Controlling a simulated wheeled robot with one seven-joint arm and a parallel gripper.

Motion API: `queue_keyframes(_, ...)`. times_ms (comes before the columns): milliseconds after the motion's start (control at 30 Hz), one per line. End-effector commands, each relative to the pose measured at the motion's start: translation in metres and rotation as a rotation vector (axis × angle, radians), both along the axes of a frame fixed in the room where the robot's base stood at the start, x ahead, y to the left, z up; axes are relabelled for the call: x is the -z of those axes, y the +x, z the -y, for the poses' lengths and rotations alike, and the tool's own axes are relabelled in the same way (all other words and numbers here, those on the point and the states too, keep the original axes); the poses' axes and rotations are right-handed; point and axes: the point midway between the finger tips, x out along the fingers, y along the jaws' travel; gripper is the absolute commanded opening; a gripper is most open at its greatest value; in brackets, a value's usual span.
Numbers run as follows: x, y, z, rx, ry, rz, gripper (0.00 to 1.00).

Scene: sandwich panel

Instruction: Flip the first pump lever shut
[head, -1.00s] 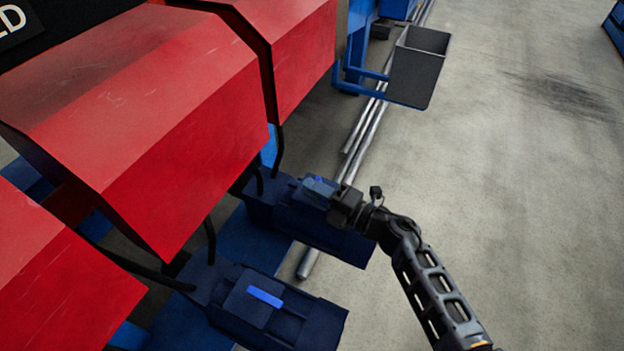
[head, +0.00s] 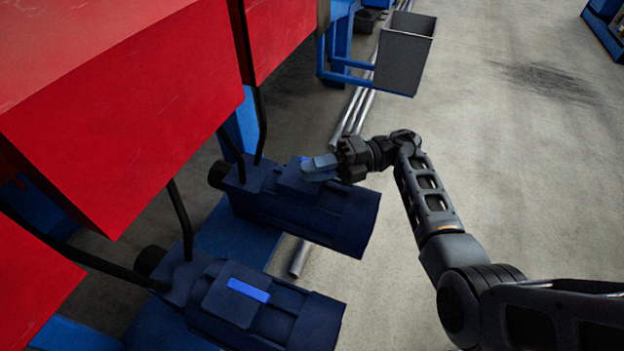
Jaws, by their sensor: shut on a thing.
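Two dark blue pumps stand side by side on a blue base. The far pump (head: 335,215) has a grey-blue lever (head: 319,168) on its top box, with a small bright blue patch beside it. My gripper (head: 338,163) comes in from the right and is shut on this lever's right end. Its fingertips are small and dark, so the exact grip is hard to see. The near pump (head: 300,318) has a bright blue lever (head: 249,290) lying on its top box, clear of my gripper. I cannot tell which pump is called first.
Red housings (head: 130,130) rise on the left, with black hoses (head: 181,215) running down to the pumps. A grey bin (head: 405,55) on blue brackets stands behind. Metal pipes (head: 300,257) lie along the floor. The concrete floor (head: 520,200) at right is clear.

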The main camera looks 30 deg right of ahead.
Motion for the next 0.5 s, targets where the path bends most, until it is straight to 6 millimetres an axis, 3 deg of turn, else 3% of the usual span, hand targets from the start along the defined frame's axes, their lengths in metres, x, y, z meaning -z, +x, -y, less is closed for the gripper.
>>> queue_keyframes(500, 0.0016, 0.0007, 0.0025, -0.103, 0.0, -0.003, 0.0)
